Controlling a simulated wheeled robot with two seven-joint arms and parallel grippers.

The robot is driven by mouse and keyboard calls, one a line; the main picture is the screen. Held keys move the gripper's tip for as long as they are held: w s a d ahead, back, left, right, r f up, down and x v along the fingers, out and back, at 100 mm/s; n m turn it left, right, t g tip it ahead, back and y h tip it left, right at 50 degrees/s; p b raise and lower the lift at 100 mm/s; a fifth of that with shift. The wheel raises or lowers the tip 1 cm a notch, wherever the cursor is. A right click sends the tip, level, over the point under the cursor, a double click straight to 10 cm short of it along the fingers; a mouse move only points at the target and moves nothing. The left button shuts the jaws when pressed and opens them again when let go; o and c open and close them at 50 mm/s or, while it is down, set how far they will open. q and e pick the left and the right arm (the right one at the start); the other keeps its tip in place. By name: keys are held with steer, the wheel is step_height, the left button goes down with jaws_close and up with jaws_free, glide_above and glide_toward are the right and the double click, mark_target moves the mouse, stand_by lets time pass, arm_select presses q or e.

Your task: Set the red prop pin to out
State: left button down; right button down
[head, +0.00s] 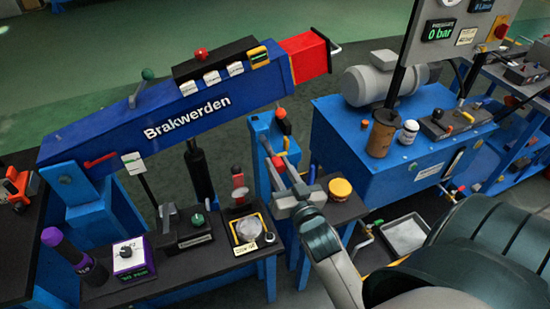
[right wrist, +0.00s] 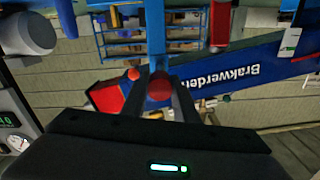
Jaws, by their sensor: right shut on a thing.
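The red prop pin shows as a small red knob (head: 278,162) on the blue prop post (head: 261,128), below the red end of the blue boom (head: 215,95). My right gripper (head: 277,160) reaches in from the lower right and is shut on this knob. In the right wrist view the red knob (right wrist: 160,88) sits between my two dark fingers, with the blue post (right wrist: 155,35) behind it. The fingers hide the pin's shaft, so I cannot tell how far it is in or out. My left gripper is not in view.
An orange-red knob (head: 281,113) on a black lever stands just above my right gripper. A blue pump unit (head: 390,165) stands at the right.

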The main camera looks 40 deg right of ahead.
steer(key=shift+f, duration=0.15)
steer(key=c, duration=1.5)
jaws_free()
steer(key=shift+s, duration=0.1)
steer(key=shift+o, duration=0.5)
steer(key=shift+s+a, duration=0.1)
steer(key=shift+s, duration=0.1)
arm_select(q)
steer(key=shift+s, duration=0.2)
arm_select(e)
steer(key=shift+w, duration=0.1)
steer(key=shift+s+a, duration=0.1)
steer(key=shift+s, duration=0.5)
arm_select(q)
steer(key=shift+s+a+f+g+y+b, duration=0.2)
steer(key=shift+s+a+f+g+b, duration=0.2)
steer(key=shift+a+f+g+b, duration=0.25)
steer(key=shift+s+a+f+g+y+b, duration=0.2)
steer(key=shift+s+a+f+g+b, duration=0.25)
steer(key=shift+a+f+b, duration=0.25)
arm_select(e)
steer(key=v, duration=1.6)
steer(key=shift+s, duration=0.2)
